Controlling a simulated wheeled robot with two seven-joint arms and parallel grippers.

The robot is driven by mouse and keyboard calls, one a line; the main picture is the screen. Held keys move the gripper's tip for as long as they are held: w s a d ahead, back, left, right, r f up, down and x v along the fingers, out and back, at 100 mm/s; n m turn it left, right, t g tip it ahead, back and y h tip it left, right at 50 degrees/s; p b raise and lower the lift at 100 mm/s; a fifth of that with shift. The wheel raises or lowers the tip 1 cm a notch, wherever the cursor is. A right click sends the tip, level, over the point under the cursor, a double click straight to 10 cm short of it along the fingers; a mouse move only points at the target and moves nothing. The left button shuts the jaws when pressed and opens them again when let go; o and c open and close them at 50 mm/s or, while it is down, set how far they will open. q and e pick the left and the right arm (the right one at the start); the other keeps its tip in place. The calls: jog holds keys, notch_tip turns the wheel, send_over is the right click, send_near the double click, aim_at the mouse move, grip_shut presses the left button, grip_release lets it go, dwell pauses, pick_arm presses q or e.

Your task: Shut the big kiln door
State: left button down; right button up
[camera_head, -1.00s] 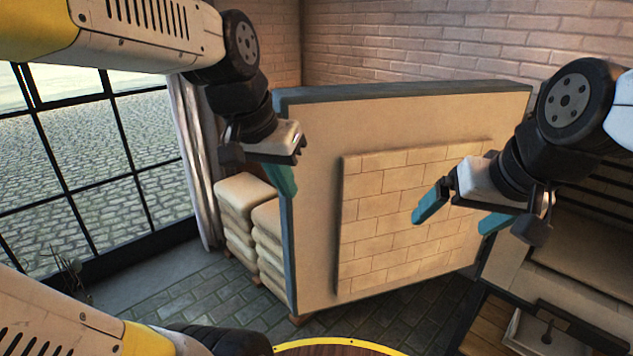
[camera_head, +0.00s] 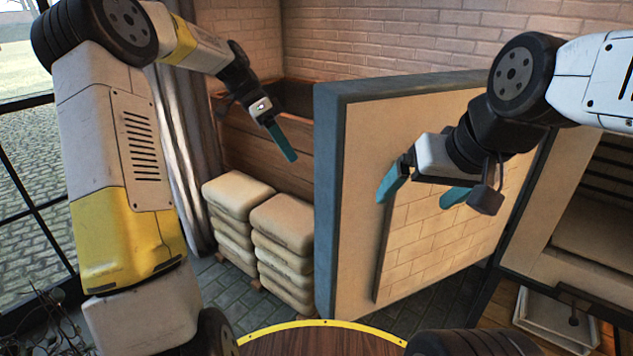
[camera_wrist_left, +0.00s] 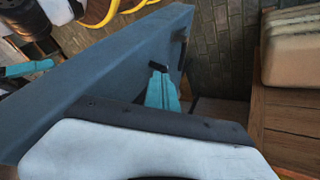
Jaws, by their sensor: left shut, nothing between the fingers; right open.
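The big kiln door (camera_head: 360,180) stands open, a thick upright slab with a blue-grey edge and a brick-lined cream inner face. The kiln's opening (camera_head: 600,215) is at the right in the head view. My left gripper (camera_head: 289,152) is shut and empty, left of the door's free edge, on its outer side. In the left wrist view its fingers (camera_wrist_left: 163,92) show beside the door's blue-grey outer face (camera_wrist_left: 90,85); I cannot tell whether they touch. My right gripper (camera_head: 422,192) is open and empty in front of the inner face.
Stacked pale sacks (camera_head: 283,222) stand left of the door on the floor, with a wooden crate (camera_head: 262,150) behind them. A curtain and window are at the far left. A yellow-rimmed round top (camera_head: 320,340) is at the bottom. A pale tray (camera_head: 550,318) lies below the kiln.

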aim_at(315, 190)
pick_arm(q)
jog(key=shift+s+d+f, duration=1.45)
jog(key=shift+d+f, duration=0.25)
jog(key=shift+s+d+f, duration=1.45)
jog(key=shift+d+f, duration=0.2)
jog(key=shift+f, duration=0.05)
jog(key=shift+s, duration=0.1)
